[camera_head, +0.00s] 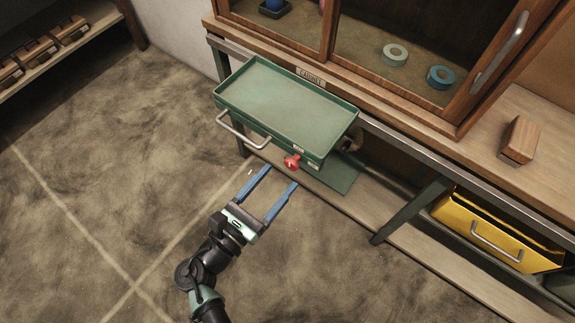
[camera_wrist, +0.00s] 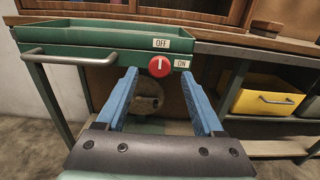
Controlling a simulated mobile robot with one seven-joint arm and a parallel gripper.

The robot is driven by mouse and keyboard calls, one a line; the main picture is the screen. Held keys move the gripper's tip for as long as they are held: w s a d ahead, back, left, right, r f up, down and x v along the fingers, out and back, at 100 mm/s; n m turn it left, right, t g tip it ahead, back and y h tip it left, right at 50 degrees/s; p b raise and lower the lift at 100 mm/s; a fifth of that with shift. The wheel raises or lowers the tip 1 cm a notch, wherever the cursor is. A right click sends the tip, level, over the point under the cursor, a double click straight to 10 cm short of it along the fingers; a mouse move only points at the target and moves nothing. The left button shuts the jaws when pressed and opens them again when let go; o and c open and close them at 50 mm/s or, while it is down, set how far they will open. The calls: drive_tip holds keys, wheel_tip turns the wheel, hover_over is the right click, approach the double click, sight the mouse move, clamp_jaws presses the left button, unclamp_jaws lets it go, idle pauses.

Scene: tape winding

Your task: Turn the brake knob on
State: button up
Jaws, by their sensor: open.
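In the wrist view the knob (camera_wrist: 159,66) is round with a white mark that points up toward the OFF label (camera_wrist: 162,43). The ON label (camera_wrist: 182,64) is to its right. My gripper (camera_head: 282,175) is open and empty, with two blue fingers pointing at the knob. In the wrist view the knob shows between and just above the fingertips (camera_wrist: 158,75). The fingers appear apart from it.
A wooden cabinet (camera_head: 310,72) with tape rolls stands behind the cart on a workbench. The floor at the left is clear.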

sight(290, 166)
drive_tip(key=shift+x, duration=2.25)
clamp_jaws()
